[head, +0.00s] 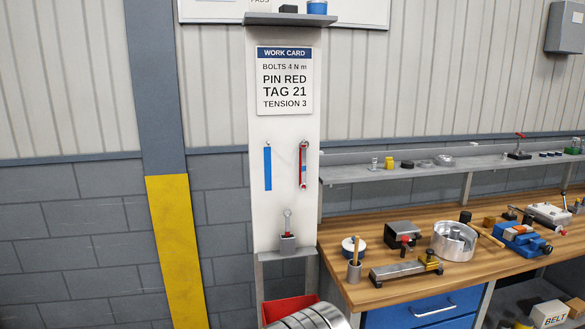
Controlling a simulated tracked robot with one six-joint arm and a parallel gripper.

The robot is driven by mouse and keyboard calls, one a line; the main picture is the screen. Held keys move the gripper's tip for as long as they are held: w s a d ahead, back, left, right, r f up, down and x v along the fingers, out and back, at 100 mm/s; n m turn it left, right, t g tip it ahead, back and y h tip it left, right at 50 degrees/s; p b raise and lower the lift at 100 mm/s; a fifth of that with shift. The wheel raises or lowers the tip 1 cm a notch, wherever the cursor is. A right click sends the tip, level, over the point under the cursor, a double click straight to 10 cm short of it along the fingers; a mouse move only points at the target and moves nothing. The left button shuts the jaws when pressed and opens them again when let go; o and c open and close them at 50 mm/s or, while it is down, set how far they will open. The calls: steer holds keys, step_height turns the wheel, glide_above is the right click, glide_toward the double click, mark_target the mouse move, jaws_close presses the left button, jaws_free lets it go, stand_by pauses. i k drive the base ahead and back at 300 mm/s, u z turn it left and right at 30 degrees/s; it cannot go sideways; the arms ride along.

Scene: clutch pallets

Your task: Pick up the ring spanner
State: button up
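A grey metal spanner (303,165) hangs upright from a peg on a red patch on the white panel, below the work card. Its exact end shapes are too small to tell. I cannot tell for sure which of the two is the ring spanner. My gripper does not show in the head view.
A blue strip (268,168) hangs left of the red patch. The work card (285,80) is above. A red bin (290,306) and stacked metal rings (312,318) stand below. The wooden bench (345,225) at right holds a metal drum (453,241) and a blue vise (525,240).

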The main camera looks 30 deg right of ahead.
mark_target(303, 151)
steer(key=i, duration=0.85)
steer(key=z, duration=0.05)
